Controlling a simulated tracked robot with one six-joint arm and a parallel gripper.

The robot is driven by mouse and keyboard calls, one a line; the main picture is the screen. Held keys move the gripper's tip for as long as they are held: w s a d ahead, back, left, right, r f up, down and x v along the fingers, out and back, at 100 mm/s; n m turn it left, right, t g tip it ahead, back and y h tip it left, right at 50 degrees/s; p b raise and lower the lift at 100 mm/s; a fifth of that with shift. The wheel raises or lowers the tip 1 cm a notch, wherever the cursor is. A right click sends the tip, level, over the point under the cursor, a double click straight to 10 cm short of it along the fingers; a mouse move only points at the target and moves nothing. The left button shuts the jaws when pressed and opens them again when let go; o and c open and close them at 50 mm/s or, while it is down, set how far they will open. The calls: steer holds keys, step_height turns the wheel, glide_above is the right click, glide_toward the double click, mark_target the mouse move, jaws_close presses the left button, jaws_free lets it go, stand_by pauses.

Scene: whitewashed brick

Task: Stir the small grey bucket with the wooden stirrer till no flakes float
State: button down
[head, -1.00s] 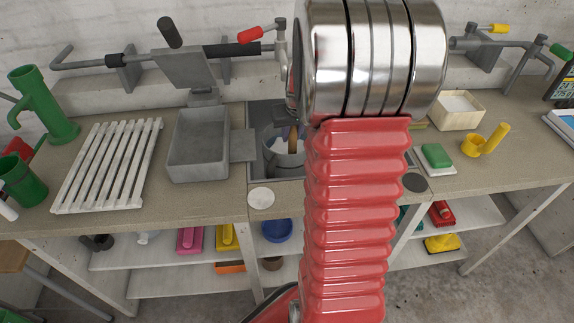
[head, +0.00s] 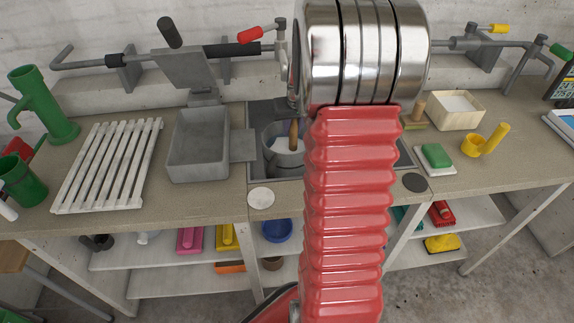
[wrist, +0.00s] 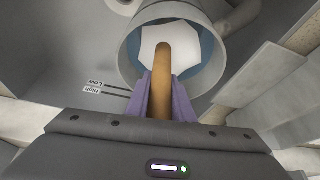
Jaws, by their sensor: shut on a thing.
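The small grey bucket (head: 283,161) stands in the sink, partly hidden by my arm in the head view. The wrist view shows its round rim (wrist: 128,62), blue inner wall and pale, whitish contents (wrist: 165,42). No separate flakes can be made out. The wooden stirrer (head: 293,132) stands in the bucket, roughly upright; its handle also shows in the wrist view (wrist: 162,75). My gripper (wrist: 163,100) is shut on the stirrer, its purple fingers on either side of the handle. The gripper is hidden behind my arm in the head view.
The sink (head: 258,130) is set into the counter. A grey tray (head: 198,160) and white slatted rack (head: 105,165) lie to its left. A tap rises behind the sink.

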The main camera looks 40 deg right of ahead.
mark_target(290, 135)
steer(key=shift+w+a, duration=0.15)
steer(key=shift+w, duration=0.8)
steer(key=shift+a, duration=0.1)
steer(key=a, duration=0.3)
steer(key=shift+s+a, duration=0.15)
steer(key=shift+s, duration=0.2)
steer(key=shift+s+d, duration=0.2)
steer(key=shift+s, duration=0.65)
steer(key=shift+s+d, duration=0.15)
steer(key=shift+s, duration=0.7)
